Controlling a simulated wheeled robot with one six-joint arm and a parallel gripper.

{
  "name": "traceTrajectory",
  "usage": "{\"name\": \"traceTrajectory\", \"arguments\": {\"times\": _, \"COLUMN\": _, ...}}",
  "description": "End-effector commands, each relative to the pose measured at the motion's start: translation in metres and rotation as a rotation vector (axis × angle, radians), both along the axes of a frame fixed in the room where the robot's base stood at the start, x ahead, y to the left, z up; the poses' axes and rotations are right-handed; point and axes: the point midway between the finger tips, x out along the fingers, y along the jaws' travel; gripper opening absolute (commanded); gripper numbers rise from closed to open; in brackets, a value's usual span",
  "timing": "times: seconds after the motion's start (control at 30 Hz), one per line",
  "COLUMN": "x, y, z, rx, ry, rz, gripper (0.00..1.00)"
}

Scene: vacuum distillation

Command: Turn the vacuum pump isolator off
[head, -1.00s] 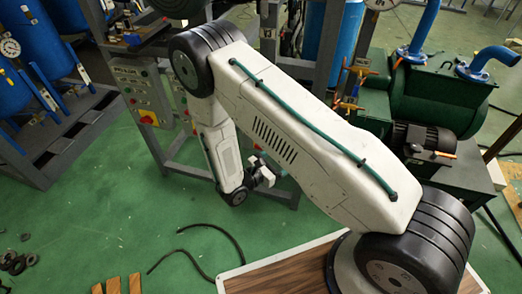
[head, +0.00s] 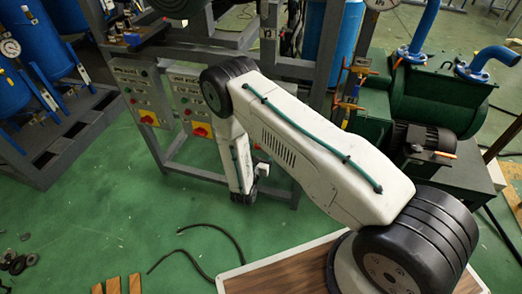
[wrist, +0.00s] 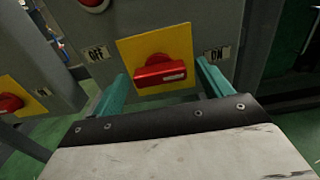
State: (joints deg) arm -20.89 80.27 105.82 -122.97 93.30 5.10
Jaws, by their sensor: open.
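The isolator switch in front of my gripper is a red rotary handle (wrist: 160,75) on a yellow plate (wrist: 155,45), in the wrist view. The handle lies nearly level, its white mark toward the ON label (wrist: 216,53) at right; the OFF label (wrist: 98,53) is at left. My gripper (wrist: 160,85) is open, its teal fingers apart on either side of the handle, and holds nothing. Contact cannot be told. In the head view, the right panel's red switch (head: 201,130) shows beside my arm; my fingers are hidden there.
A second red switch (wrist: 10,103) is at the left in the wrist view, on the neighbouring panel (head: 138,85). A red button (wrist: 92,3) sits above the OFF label. The grey frame (head: 172,150) carries both panels. A black hose (head: 205,228) lies on the green floor.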

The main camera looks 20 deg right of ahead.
Motion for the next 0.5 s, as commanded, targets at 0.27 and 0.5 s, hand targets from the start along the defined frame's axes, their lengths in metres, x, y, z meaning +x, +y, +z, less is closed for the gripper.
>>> {"name": "traceTrajectory", "arguments": {"times": 0.27, "x": 0.0026, "y": -0.0018, "z": 0.0002, "rx": 0.0, "ry": 0.0, "rz": 0.0, "gripper": 0.78}}
{"name": "traceTrajectory", "arguments": {"times": 0.5, "x": 0.0025, "y": -0.0018, "z": 0.0002, "rx": 0.0, "ry": 0.0, "rz": 0.0, "gripper": 0.33}}
